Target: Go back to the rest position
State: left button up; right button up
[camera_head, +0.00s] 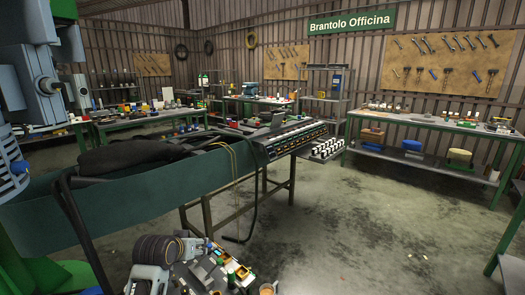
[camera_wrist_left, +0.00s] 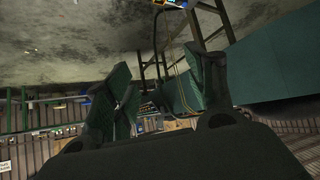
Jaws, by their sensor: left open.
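The floor, bench legs and thin yellow cables show beyond the fingers. The picture from that wrist is upside down. My right gripper is in neither view.
The teal bench also shows in the left wrist view (camera_wrist_left: 270,60). Yellow cables (camera_head: 236,158) hang at its right part. A green-framed table (camera_head: 440,125) with parts stands along the right wall. Another table (camera_head: 140,117) stands at the back left.

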pick_arm(q)
jog(key=s+d+f+m+g+b, duration=0.1)
jog(key=s+d+f+g+b, duration=0.1)
jog(key=s+f, duration=1.3)
jog(key=s+d+f+m+g+b, duration=0.1)
jog(key=s+d+f+g+b, duration=0.2)
jog(key=s+f, duration=1.2)
jog(key=shift+s+f+g+h, duration=0.2)
jog(key=shift+f+g+h, duration=0.1)
jog(key=shift+f+g, duration=0.5)
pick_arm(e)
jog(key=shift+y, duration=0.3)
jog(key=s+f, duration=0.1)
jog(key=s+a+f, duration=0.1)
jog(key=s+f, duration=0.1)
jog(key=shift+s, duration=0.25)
